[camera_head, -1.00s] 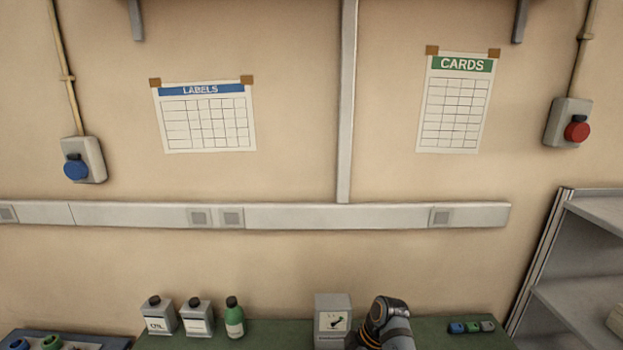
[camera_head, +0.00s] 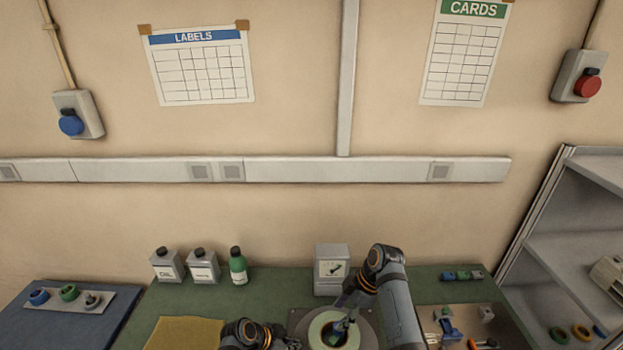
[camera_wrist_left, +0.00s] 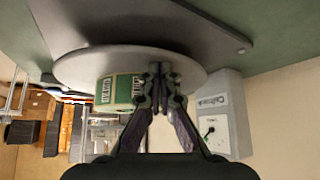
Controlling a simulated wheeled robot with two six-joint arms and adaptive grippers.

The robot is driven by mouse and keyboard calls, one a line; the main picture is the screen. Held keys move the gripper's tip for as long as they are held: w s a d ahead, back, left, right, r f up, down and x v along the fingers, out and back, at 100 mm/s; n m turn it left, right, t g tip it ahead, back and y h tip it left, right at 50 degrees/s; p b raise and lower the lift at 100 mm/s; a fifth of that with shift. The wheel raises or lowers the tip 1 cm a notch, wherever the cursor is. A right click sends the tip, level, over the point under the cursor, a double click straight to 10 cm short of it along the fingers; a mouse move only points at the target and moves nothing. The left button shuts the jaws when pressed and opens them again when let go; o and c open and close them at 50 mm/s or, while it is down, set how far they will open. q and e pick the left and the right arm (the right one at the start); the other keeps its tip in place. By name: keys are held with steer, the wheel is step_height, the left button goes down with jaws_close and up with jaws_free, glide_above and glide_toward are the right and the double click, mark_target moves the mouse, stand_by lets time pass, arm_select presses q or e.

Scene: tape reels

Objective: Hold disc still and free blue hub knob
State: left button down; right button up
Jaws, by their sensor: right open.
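The grey disc (camera_head: 371,332) lies on the green bench, with a pale tape reel (camera_head: 319,323) on it; the disc's lower part is cut off by the frame. In the left wrist view the disc (camera_wrist_left: 90,66) is seen edge-on with the green-and-white reel (camera_wrist_left: 120,89). My right gripper (camera_head: 338,328) points down into the reel's centre, open; the blue hub knob is not clearly told apart there. My left gripper (camera_head: 291,344) is at the disc's left side. In its wrist view its fingertips (camera_wrist_left: 160,72) are together at the disc's rim, beside the reel; anything between them is hidden.
A grey meter box (camera_head: 331,266) stands behind the disc. Bottles (camera_head: 237,267) stand at back left, above a yellow cloth (camera_head: 186,334). A tray of tools (camera_head: 468,323) is at right. A blue side table (camera_head: 58,323) and grey shelves (camera_head: 570,260) flank the bench.

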arm_select(q)
steer(key=shift+s+f, duration=0.2)
arm_select(e)
steer(key=shift+s, duration=0.1)
stand_by(0.5)
